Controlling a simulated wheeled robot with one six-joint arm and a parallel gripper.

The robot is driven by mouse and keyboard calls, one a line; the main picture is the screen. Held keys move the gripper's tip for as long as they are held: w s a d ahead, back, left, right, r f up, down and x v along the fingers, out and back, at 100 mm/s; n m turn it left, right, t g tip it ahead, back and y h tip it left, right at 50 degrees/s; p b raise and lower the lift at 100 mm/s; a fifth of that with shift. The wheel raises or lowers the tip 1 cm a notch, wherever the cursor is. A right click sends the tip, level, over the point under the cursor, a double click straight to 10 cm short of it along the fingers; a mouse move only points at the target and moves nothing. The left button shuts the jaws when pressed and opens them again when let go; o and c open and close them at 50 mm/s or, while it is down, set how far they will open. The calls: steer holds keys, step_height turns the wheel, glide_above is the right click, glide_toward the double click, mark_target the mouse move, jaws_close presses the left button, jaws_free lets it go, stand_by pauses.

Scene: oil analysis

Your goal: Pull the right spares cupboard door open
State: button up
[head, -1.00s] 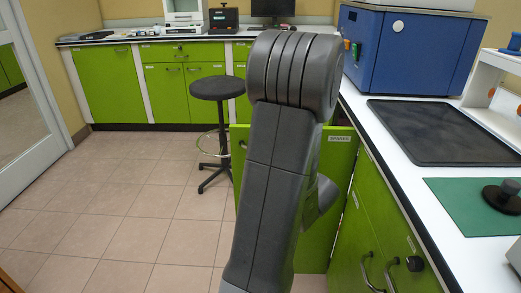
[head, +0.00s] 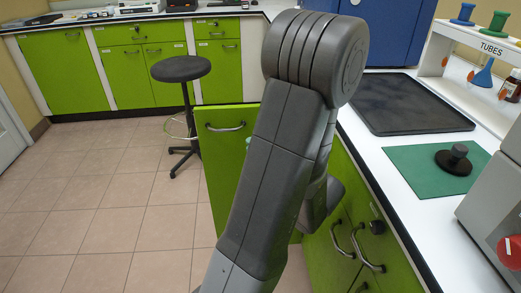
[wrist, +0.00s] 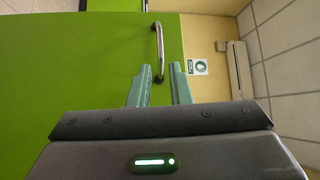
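The spares cupboard door (head: 217,165) is a green panel standing open, out from the right-hand counter's front. Its curved metal handle (head: 225,126) is near the panel's upper left edge; my arm covers much of the panel. In the wrist view the green door (wrist: 70,70) fills the left side, with the handle (wrist: 160,50) running up and down near its right edge. My gripper (wrist: 161,70) is open, its two teal fingers apart. The handle's near end lies in line with the gap between the fingertips. I cannot tell whether either finger touches it.
A black stool (head: 181,70) stands on the tiled floor left of the door. The counter holds a black tray (head: 407,102) and a green mat (head: 433,168). The floor at left is clear.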

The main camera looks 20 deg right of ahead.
mark_target(227, 130)
steer(key=shift+v, duration=0.85)
steer(key=shift+w, duration=0.1)
steer(key=shift+b+x, duration=0.95)
steer(key=shift+x, duration=5)
